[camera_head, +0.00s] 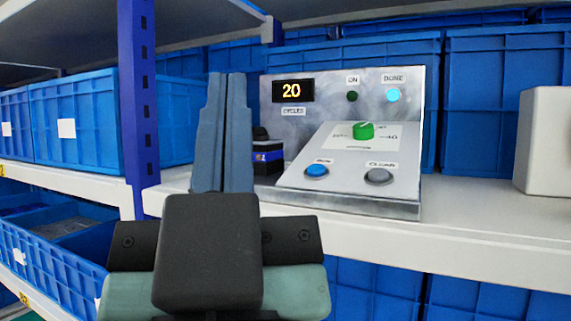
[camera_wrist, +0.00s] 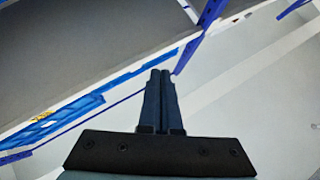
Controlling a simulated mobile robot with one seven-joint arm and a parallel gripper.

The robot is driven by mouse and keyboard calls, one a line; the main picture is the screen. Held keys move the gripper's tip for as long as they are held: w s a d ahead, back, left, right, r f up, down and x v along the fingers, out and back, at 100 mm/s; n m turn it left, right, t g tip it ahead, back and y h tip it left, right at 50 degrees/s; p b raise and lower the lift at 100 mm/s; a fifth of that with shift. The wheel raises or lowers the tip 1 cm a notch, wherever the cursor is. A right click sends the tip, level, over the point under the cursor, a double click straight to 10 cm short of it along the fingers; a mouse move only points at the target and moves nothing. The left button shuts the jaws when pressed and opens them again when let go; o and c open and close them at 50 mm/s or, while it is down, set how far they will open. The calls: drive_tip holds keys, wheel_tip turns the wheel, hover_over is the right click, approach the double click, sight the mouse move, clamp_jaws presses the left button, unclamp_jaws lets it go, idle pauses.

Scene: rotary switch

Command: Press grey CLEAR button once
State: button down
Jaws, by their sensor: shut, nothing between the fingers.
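The grey CLEAR button (camera_head: 379,177) sits at the lower right of the sloped front of a metal control box (camera_head: 300,181), under its CLEAR label. A blue button (camera_head: 317,171) labelled RUN is to its left, and a green rotary knob (camera_head: 363,131) is above. The display (camera_head: 292,90) reads 20. The DONE lamp (camera_head: 393,95) glows cyan; the ON lamp (camera_head: 352,96) is dark green. My gripper (camera_head: 227,78) is shut and empty, pointing up, left of the box and apart from the CLEAR button. In the wrist view my gripper (camera_wrist: 161,73) shows its fingers together; the box is not there.
The box stands on a pale shelf (camera_head: 470,215). A dark object with a blue band (camera_head: 267,157) stands between my fingers and the box. A blue post (camera_head: 139,100) rises at left. A beige block (camera_head: 545,140) is at right. Blue crates (camera_head: 490,100) fill the back.

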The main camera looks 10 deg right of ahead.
drive_tip(key=shift+a+r, duration=0.1)
drive_tip(key=shift+r, duration=0.05)
wheel_tip(320, 180, up, 5)
drive_tip(key=n+g+h+p, duration=0.55)
drive_tip(key=g+p, duration=0.95)
drive_tip(key=p, duration=4.5)
hover_over(378, 175)
drive_tip(key=s+a, duration=0.3)
drive_tip(key=s, duration=0.2)
drive_tip(key=shift+w+d+f+m, duration=0.2)
drive_tip(key=shift+d+f+m, duration=0.05)
drive_tip(key=shift+f, duration=0.1)
drive_tip(key=shift+f+b, duration=0.1)
drive_tip(key=shift+b, duration=0.3)
drive_tip(key=w+f+b, duration=0.1)
drive_tip(key=f+b, duration=0.1)
drive_tip(key=w+d+f+b, duration=0.1)
drive_tip(key=f+b, duration=0.1)
drive_tip(key=f, duration=0.1)
drive_tip(key=d+f+b, duration=0.1)
drive_tip(key=f+b, duration=0.2)
drive_tip(key=shift+w, duration=0.4)
